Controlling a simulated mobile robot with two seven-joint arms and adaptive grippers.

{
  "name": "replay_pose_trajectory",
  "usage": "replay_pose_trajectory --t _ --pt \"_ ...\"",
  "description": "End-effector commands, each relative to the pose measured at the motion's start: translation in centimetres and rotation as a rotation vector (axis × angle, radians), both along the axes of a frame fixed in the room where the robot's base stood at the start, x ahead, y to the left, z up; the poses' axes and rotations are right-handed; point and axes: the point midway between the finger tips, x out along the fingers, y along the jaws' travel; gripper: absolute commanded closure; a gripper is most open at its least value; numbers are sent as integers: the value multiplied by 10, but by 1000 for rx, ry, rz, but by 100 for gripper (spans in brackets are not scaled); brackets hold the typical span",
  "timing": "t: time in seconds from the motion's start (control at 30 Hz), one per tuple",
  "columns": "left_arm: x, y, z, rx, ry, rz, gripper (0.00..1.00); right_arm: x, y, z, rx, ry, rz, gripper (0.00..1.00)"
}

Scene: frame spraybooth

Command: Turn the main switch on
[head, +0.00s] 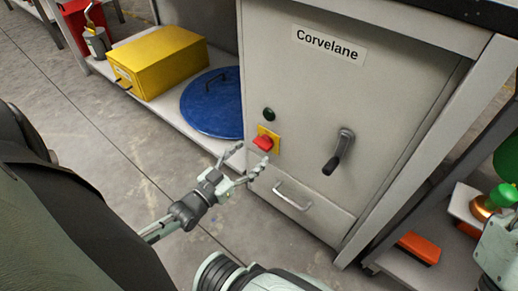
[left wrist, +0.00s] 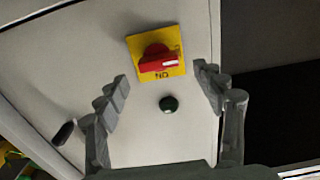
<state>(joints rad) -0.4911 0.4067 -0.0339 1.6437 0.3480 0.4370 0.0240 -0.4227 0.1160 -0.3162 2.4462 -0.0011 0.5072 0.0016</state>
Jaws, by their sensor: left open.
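The main switch is a red rotary handle (head: 263,143) on a yellow plate (head: 275,136), set on the grey cabinet front (head: 310,110). In the left wrist view the red handle (left wrist: 157,61) lies roughly level across the plate (left wrist: 136,43), with a white mark at its right end. Lettering shows upside down at the plate's lower edge. A dark green lamp (head: 268,114) sits above the switch in the head view and looks unlit. My left gripper (head: 245,160) is open and empty, just in front of and below the switch, fingers apart from it. My right gripper is not seen.
A black crank handle (head: 340,151) sticks out right of the switch. A drawer handle (head: 292,196) is below. A yellow box (head: 160,60) and a blue round lid (head: 213,102) are on the shelf at left. An orange item (head: 419,247) lies at lower right.

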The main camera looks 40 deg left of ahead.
Motion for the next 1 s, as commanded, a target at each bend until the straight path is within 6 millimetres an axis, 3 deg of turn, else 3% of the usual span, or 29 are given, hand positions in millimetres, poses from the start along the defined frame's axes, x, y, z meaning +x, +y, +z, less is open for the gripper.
replay_pose_trajectory --t 0.23,0.6,1.0 --pt "34 -3 -1 -2 -1 -1 31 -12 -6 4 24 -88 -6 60" --pt "40 -4 0 -2 1 -1 31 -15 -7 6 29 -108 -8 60" --pt "40 -4 0 -2 0 -1 81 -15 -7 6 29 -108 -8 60"
